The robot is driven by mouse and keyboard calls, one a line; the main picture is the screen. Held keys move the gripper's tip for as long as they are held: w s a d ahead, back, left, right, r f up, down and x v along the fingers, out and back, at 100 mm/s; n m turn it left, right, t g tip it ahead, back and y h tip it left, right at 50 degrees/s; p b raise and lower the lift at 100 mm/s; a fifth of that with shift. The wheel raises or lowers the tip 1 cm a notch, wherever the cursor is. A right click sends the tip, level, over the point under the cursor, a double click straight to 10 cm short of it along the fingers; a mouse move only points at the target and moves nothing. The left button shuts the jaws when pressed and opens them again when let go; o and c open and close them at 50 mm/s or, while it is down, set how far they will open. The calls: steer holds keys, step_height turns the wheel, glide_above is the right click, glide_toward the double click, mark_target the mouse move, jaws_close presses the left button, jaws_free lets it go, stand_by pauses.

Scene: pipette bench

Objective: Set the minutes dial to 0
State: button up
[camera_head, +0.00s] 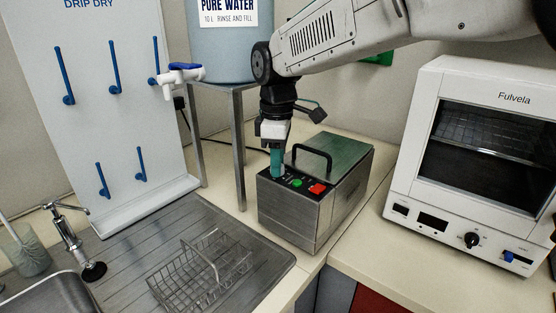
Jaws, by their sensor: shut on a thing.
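A steel box with a green lid (335,160) and a black carry handle stands on the bench in the middle. Its dark sloping top panel holds a green button (297,183) and a red button (317,189). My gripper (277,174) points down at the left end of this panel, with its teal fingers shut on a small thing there. The fingers hide that thing, apparently the minutes dial, so its pointer and marks cannot be read.
A white oven (414,181) with a black knob stands at the right. A steel sink drainer (250,247) with a wire basket (200,274) lies at the front left. A blue water tank (225,55) on a metal stand (240,150) is behind my gripper. A drying rack (90,140) stands left.

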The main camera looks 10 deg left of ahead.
steer(key=n, duration=0.3)
steer(key=shift+n, duration=2.2)
steer(key=o, duration=1)
steer(key=shift+c, duration=0.2)
step_height(320, 180, up, 8)
steer(key=shift+f, duration=0.1)
